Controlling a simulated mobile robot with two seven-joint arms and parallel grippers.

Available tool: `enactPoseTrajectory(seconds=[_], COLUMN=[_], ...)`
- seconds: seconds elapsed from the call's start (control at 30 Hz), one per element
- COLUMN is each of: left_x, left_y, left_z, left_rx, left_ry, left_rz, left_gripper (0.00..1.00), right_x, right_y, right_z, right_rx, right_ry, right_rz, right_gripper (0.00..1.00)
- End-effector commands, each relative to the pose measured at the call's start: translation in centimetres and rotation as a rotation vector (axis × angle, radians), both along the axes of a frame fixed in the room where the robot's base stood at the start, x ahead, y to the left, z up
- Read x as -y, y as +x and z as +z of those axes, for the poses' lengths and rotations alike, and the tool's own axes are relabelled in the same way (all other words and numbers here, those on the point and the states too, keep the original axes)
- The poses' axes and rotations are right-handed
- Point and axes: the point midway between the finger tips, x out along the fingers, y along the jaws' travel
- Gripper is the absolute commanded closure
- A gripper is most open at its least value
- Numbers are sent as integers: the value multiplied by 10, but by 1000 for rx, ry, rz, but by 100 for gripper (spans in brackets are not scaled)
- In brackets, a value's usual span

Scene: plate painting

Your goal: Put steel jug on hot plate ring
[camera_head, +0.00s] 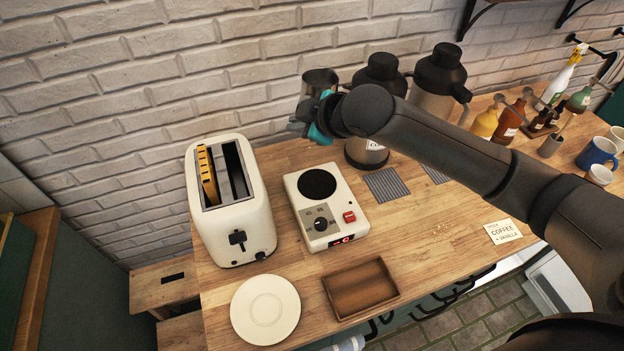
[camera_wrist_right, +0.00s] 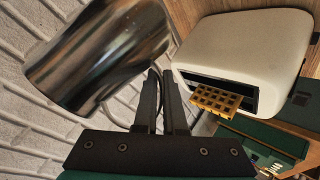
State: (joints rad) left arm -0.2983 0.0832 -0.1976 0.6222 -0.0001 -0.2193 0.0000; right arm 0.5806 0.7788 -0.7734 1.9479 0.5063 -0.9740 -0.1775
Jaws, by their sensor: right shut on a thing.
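The steel jug (camera_head: 320,78) is up in the air near the brick wall, above and behind the hot plate. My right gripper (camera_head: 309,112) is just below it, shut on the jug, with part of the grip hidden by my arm. In the right wrist view the jug's shiny body (camera_wrist_right: 105,55) lies left of the nearly closed fingers (camera_wrist_right: 162,82); the handle is hard to make out. The white hot plate (camera_head: 326,225) stands on the counter, and its dark round ring (camera_head: 316,184) is bare. My left gripper is not in view.
A cream toaster (camera_head: 228,215) with a yellow piece in its slot stands left of the hot plate. A plate (camera_head: 265,309) and a wooden tray (camera_head: 360,289) lie in front.

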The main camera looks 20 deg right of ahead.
Motion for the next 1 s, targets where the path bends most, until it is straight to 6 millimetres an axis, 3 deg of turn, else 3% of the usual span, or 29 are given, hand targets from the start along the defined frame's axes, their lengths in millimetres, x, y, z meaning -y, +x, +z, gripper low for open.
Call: enactPoseTrajectory(seconds=[0.2,0.53,0.67,1.0], left_x=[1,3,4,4], left_y=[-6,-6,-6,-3], left_z=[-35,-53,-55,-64], left_rx=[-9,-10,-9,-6], left_ry=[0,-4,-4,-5], left_rz=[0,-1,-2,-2], left_gripper=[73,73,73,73], right_x=[-2,0,0,0], right_y=[1,-2,-3,-3], right_z=[-5,-11,-37,-123], right_rx=[22,31,28,28], right_ry=[-28,-59,-62,-60], right_rz=[28,53,53,53], right_gripper=[100,100,100,100])
